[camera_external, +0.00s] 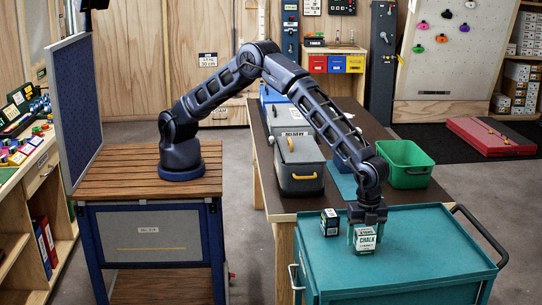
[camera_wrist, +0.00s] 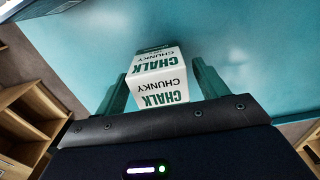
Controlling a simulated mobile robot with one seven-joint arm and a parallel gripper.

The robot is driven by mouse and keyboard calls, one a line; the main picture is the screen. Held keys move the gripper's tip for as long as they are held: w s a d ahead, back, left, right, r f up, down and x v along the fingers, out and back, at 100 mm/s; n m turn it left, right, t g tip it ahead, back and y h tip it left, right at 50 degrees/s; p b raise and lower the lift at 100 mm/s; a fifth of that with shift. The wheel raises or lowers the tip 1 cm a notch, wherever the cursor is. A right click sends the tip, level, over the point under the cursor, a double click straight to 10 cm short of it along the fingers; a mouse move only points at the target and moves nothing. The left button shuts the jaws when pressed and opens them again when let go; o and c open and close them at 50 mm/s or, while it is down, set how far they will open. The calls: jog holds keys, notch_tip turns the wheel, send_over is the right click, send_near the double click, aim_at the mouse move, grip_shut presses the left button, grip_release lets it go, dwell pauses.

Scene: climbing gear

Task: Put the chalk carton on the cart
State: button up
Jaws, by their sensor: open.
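The chalk carton (camera_external: 366,239), white and green with CHALK lettering, stands on the teal top of the cart (camera_external: 430,250), near its left front. My gripper (camera_external: 366,222) is directly above and around the carton's upper part, pointing down. In the wrist view the carton (camera_wrist: 160,75) sits between the two teal fingers (camera_wrist: 158,88) of my gripper. The jaws are open, with a small gap visible beside the carton. The carton's lower end appears to rest on the cart top.
A small dark green and white box (camera_external: 330,222) stands on the cart just left of the carton. A dark table behind holds a grey bin (camera_external: 299,168) with a yellow handle and a green tub (camera_external: 405,163). The cart's right side is clear.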

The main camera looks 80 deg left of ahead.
aim_at(365, 231)
notch_tip(365, 231, up, 12)
jog(key=a+r+n, duration=0.2)
jog(key=a+r, duration=0.5)
jog(key=a, duration=0.3)
jog(key=s+a+r+n+t, duration=0.1)
jog(key=a+r+n, duration=0.1)
jog(key=a+r, duration=0.65)
jog(key=a+r+n, duration=0.2)
jog(key=a+r, duration=0.3)
jog(key=a, duration=0.6)
jog(key=s+a+r+n+t, duration=0.1)
jog(key=s+a+r+n, duration=0.15)
jog(key=s+a, duration=0.45)
jog(key=s+a+r+n+t, duration=0.1)
jog(key=s+a+r+n, duration=0.15)
jog(key=a, duration=0.75)
jog(key=s+a+f+n, duration=0.2)
jog(key=s+a+n, duration=0.1)
jog(key=s+a, duration=0.6)
jog(key=s+a+f+n+t, duration=0.1)
jog(key=s+a+n, duration=0.3)
jog(key=s+a, duration=0.5)
jog(key=s+f, duration=0.1)
jog(key=s, duration=0.5)
jog(key=shift+s+f+t, duration=0.3)
jog(key=shift+c, duration=0.2)
